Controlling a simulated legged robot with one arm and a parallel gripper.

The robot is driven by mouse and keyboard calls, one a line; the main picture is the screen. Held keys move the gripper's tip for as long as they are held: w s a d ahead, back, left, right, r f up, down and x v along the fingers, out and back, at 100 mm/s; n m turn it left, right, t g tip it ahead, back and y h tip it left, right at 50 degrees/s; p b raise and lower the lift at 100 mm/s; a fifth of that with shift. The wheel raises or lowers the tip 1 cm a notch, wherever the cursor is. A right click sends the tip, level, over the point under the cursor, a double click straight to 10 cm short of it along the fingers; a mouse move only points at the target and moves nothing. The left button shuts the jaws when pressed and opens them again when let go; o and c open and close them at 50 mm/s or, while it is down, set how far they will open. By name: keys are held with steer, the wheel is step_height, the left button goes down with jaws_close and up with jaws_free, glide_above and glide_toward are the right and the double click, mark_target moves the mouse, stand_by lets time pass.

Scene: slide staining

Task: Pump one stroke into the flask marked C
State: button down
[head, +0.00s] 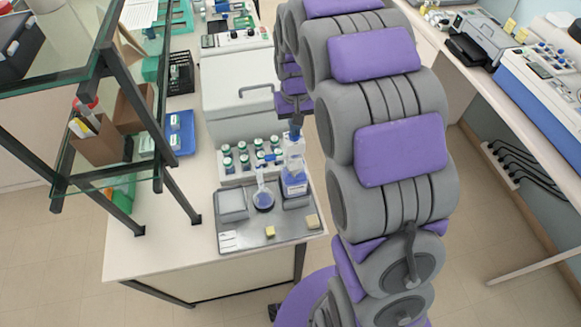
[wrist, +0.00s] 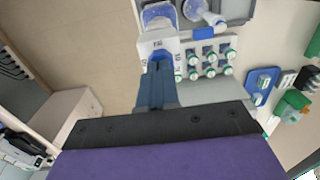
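A round flask (head: 263,199) with blue liquid and a narrow neck stands on the grey tray (head: 288,232); I cannot read a letter on it. Right beside it stands a clear pump bottle (head: 294,183) with blue liquid and a blue spout pointing left toward the flask's mouth. My gripper (head: 296,133) hangs right above the bottle's top. In the wrist view my gripper's narrow blue fingers (wrist: 157,72) look shut together, pointing at the pump top. The flask's neck (wrist: 203,12) shows there to the right of the bottle (wrist: 158,16). Whether the fingertips touch the pump is unclear.
A rack of several green-capped vials (head: 243,154) stands behind the tray, before a large white box (head: 238,100). A square dish (head: 233,204) is left of the flask. Yellow blocks (head: 270,232) lie at the front. A glass shelf (head: 105,160) rises at left.

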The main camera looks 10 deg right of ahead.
steer(key=shift+r+p, duration=0.45)
steer(key=shift+r, duration=1.55)
step_height(320, 180, up, 5)
steer(key=shift+p, duration=0.7)
steer(key=s+f+b, duration=0.6)
steer(key=s, duration=0.5)
steer(key=s+f+g+b, duration=0.1)
steer(key=s+f+b, duration=0.5)
steer(key=s, duration=0.6)
steer(key=s+f+b, duration=0.6)
steer(key=s, duration=0.5)
steer(key=shift+s+g, duration=0.15)
steer(key=shift+g, duration=0.25)
